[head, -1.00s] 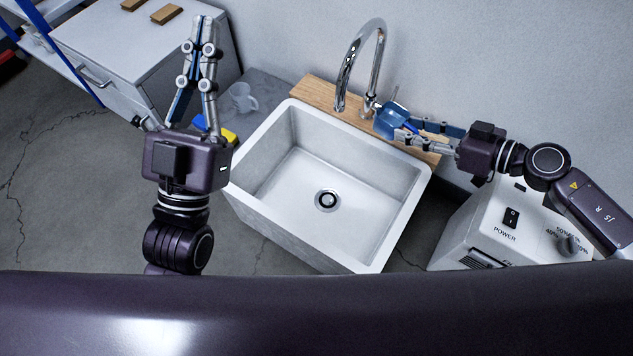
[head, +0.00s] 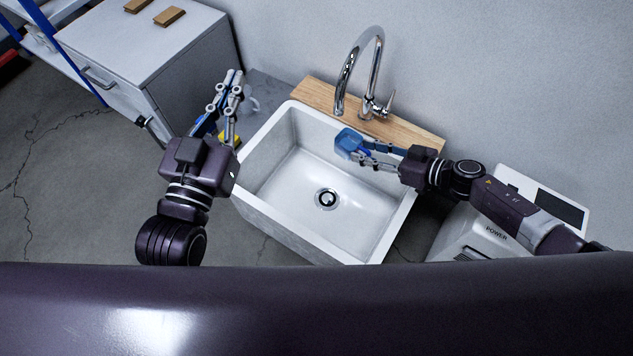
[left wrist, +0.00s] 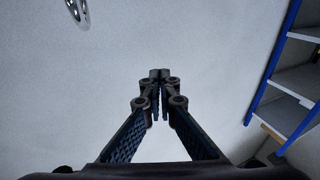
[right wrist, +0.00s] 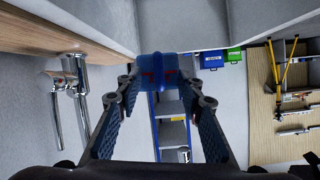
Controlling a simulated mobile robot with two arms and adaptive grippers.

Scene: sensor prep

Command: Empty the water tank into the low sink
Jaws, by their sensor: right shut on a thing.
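The white low sink (head: 262,205) stands in the middle of the head view, with a round drain in its floor. My right gripper (head: 358,150) is shut on the small blue translucent water tank (head: 347,141) and holds it over the back part of the basin. In the right wrist view the tank (right wrist: 160,68) sits between the fingertips, with red marks showing through it. I cannot tell how much water is in it or how far it is tilted. My left gripper (head: 233,80) is raised left of the sink, its fingertips together and empty; they also meet in the left wrist view (left wrist: 160,76).
A chrome faucet (head: 378,75) stands on a wooden board (head: 318,95) behind the sink. A white machine marked POWER (head: 487,238) stands right of the sink. A grey cabinet (head: 130,50) is at the back left. A yellow object (head: 236,140) is partly hidden behind my left gripper.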

